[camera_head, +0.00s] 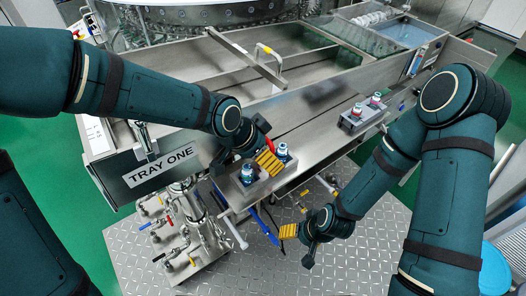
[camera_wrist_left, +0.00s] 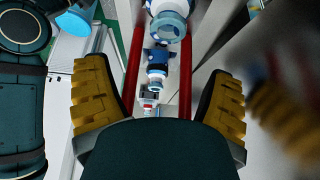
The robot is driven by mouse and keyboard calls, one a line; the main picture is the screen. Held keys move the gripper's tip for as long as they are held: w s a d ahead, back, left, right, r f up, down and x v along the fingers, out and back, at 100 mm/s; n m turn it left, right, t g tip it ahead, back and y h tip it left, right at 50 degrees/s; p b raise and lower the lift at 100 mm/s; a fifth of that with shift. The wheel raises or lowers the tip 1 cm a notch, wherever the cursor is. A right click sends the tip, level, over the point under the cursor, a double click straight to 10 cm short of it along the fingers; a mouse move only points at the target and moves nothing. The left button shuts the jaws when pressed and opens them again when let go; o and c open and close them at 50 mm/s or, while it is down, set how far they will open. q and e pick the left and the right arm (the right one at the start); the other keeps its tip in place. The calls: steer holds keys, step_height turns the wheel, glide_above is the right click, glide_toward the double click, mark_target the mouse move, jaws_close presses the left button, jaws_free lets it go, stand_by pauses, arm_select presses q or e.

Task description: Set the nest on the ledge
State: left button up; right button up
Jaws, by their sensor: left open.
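A grey block, which looks like the nest (camera_head: 262,187), holds two blue-and-white capped pieces at the front edge of the steel washer. My left gripper (camera_head: 245,160) is over this block, its fingers apart. In the left wrist view its yellow-padded fingers (camera_wrist_left: 158,100) stand wide apart, with blue-and-white pieces (camera_wrist_left: 157,68) and two red bars between and beyond them; contact cannot be told. A similar grey block (camera_head: 357,120) with two capped pieces sits further right on the steel ledge (camera_head: 318,138). My right gripper (camera_head: 299,245) appears open and empty, low over the tread-plate floor.
A TRAY ONE sign (camera_head: 160,172) stands at the washer's left end. Pipes and coloured valves (camera_head: 180,235) are below it. A steel bar (camera_head: 246,58) crosses the trough. A blue round object (camera_head: 495,270) is at lower right. Tread-plate floor (camera_head: 350,268) is clear.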

arm_select(q)
steer(key=p+v, duration=0.2)
steer(key=v, duration=1)
